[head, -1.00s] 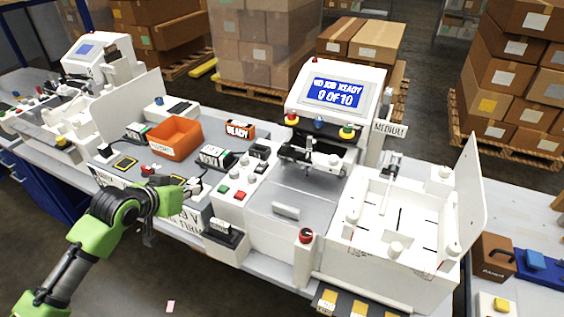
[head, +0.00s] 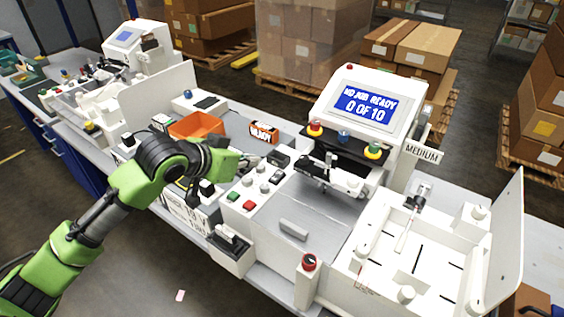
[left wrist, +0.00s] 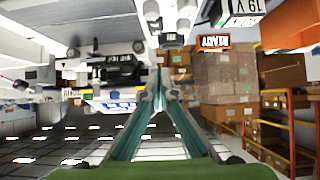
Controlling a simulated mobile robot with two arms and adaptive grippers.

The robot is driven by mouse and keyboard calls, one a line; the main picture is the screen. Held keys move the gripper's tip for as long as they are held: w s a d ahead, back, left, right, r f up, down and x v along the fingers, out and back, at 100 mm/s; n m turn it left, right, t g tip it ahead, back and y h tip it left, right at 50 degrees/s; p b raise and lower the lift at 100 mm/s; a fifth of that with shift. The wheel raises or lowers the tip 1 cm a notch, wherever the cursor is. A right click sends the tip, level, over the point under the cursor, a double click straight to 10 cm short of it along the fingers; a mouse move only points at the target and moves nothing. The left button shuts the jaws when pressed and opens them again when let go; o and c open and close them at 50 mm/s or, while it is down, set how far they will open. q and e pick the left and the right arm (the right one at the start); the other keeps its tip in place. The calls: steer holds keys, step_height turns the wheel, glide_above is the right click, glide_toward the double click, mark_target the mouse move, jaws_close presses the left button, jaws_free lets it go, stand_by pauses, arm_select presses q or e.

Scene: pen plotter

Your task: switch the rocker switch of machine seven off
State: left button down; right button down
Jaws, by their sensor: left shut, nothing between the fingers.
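The nearer white machine has a screen (head: 364,104) reading "NO JOB READY 0 OF 10". Its control panel carries a green button (head: 233,196), a red button (head: 249,205), white knobs (head: 262,188) and a dark switch-like part (head: 278,160). I cannot tell which part is the rocker switch or its position, and I see no clear machine number. My left gripper (head: 246,163) is shut and empty, over the panel's left side, hiding part of it. Contact cannot be told. Its fingers (left wrist: 159,108) meet in the left wrist view. My right gripper is out of view.
An orange bin (head: 197,126) and a "READY" sign (head: 264,133) stand behind my left gripper. A similar machine (head: 135,46) is farther left. A white tray with an upright clear panel (head: 503,235) is at right. Stacked boxes (head: 300,45) stand behind the bench.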

arm_select(q)
steer(key=p, duration=0.3)
glide_toward(280, 170)
steer(key=w+d, duration=0.1)
steer(key=w+d+r, duration=0.1)
steer(key=w, duration=0.1)
steer(key=shift+r, duration=0.1)
steer(key=f, duration=0.2)
steer(key=w+f+p, duration=0.1)
steer(key=shift+d+f, duration=0.15)
steer(key=shift+d, duration=0.25)
steer(key=shift+f, duration=0.65)
